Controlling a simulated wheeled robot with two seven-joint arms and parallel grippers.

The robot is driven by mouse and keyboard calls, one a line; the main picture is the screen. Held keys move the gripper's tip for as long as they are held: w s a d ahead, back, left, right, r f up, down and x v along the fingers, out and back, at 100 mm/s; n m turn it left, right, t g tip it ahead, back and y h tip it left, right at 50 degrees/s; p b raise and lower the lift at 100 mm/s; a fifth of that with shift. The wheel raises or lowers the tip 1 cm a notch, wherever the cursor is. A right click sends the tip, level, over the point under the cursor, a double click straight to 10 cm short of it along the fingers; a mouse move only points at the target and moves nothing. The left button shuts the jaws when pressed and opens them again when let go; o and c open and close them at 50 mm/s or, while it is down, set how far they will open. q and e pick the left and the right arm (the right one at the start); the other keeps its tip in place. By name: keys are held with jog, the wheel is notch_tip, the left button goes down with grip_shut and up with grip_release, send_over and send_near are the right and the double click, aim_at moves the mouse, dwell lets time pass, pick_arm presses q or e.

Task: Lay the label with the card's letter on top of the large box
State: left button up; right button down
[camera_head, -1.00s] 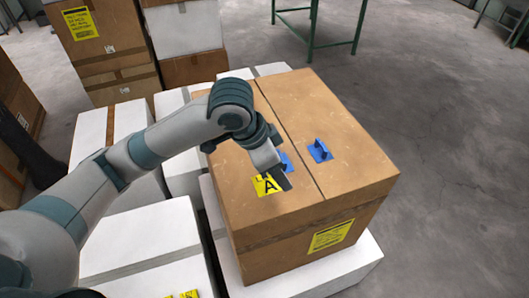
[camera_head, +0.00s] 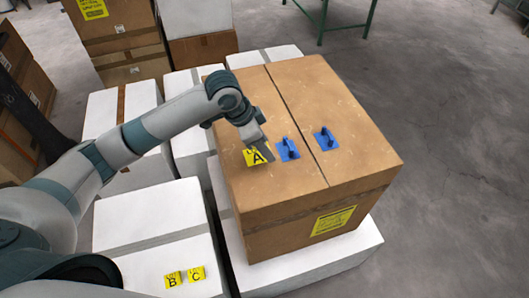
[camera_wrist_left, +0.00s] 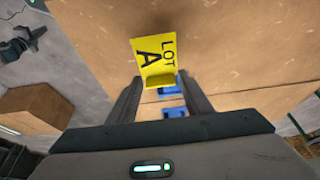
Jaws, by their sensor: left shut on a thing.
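The large box (camera_head: 350,120) is a brown cardboard box with a seam across its top and two blue pieces (camera_head: 288,149) (camera_head: 325,139) on that top. My left gripper (camera_head: 265,150) is over the left part of the top, left of the blue pieces. It is shut on the yellow label A (camera_head: 254,158), marked "LOT A". In the left wrist view the label (camera_wrist_left: 153,58) sits by its tab between the fingers (camera_wrist_left: 160,85). I cannot tell whether it touches the box. Labels B (camera_head: 172,280) and C (camera_head: 197,274) lie on a white box. No card is recognisable. My right gripper is not in view.
The large box stands on a white box (camera_head: 325,265). More white boxes (camera_head: 150,225) stand to its left, and stacked brown cartons (camera_head: 125,50) behind. A green-legged table (camera_head: 340,22) is at the back. The floor (camera_head: 455,150) on the right is clear.

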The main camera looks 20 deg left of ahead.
pick_arm(q)
jog(key=shift+f+p, duration=1)
jog(key=shift+f, duration=1)
jog(key=shift+f, duration=0.1)
jog(key=o, duration=1)
